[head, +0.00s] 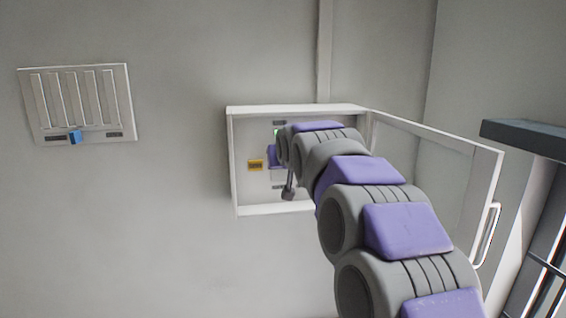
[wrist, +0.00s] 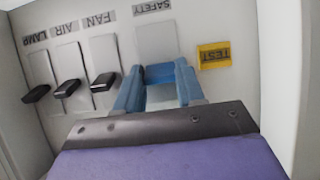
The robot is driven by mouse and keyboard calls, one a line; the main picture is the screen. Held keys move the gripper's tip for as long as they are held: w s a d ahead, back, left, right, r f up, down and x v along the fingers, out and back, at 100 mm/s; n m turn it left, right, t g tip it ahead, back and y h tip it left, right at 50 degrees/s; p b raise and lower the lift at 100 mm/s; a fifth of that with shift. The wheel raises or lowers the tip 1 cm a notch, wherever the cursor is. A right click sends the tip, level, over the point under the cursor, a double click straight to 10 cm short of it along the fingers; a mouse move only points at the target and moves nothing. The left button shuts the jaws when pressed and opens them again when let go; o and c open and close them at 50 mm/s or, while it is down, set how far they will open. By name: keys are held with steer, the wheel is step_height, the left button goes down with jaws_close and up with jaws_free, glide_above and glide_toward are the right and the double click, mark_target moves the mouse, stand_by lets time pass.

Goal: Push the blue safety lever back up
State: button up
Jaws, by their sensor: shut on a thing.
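The blue safety lever (wrist: 160,71) shows in the wrist view as a short blue bar across a pale plate, below the SAFETY label (wrist: 152,7). My gripper (wrist: 160,85) has its two blue fingers on either side of the bar, shut on it. How far up or down the lever sits cannot be told.
Black levers for LAMP (wrist: 36,93), AIR (wrist: 67,88) and FAN (wrist: 103,82) stand left of the fingers. A yellow TEST label (wrist: 214,56) is on the right. The box door (head: 484,205) hangs open at right. A slotted panel (head: 80,100) is on the left wall.

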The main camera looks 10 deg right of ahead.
steer(key=shift+r, duration=0.25)
steer(key=o, duration=1)
steer(key=shift+w+f, duration=0.15)
steer(key=shift+f, duration=0.05)
steer(key=shift+o, duration=0.2)
steer(key=shift+a, duration=0.1)
steer(key=b+v, duration=0.3)
steer(key=v, duration=1.4)
